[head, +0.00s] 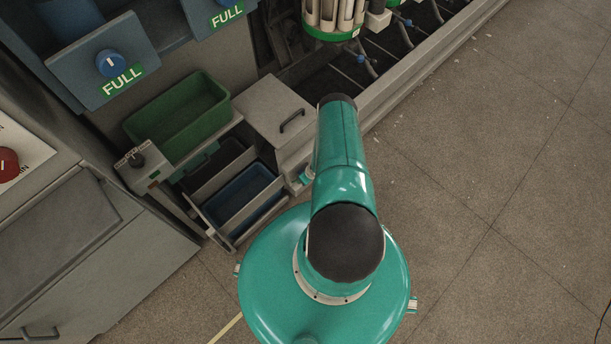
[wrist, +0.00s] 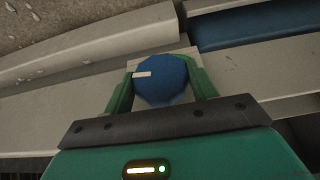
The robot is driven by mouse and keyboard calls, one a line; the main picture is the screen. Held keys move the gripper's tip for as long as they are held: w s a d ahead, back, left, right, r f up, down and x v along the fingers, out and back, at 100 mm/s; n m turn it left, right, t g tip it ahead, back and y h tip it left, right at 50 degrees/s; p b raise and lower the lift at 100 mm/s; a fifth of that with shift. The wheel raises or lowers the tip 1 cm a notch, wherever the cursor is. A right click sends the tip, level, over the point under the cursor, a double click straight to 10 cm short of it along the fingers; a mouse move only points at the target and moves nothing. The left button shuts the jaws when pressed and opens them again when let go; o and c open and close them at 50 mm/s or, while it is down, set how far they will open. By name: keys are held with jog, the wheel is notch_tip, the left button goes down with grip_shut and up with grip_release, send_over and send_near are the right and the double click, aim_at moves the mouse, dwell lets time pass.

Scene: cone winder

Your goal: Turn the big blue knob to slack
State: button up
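In the wrist view, a round blue knob (wrist: 161,82) with a white mark near its left edge sits against a pale plate. My gripper (wrist: 162,78) has its green fingers on both sides of the knob, and they appear to touch it. My gripper does not show in the head view, where only my teal arm is seen. There, a blue knob (head: 110,63) with a white mark sits on a blue-grey panel above a green FULL label (head: 123,80).
Part of a second blue knob (head: 225,2) shows at the top edge, also labelled FULL.

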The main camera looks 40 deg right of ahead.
jog(key=shift+a+f, duration=0.1)
jog(key=shift+a, duration=0.25)
jog(key=shift+s+h, duration=0.1)
jog(key=shift+h, duration=0.4)
jog(key=shift+d, duration=0.15)
jog(key=o, duration=1)
jog(key=shift+h, duration=0.3)
jog(key=shift+d, duration=0.1)
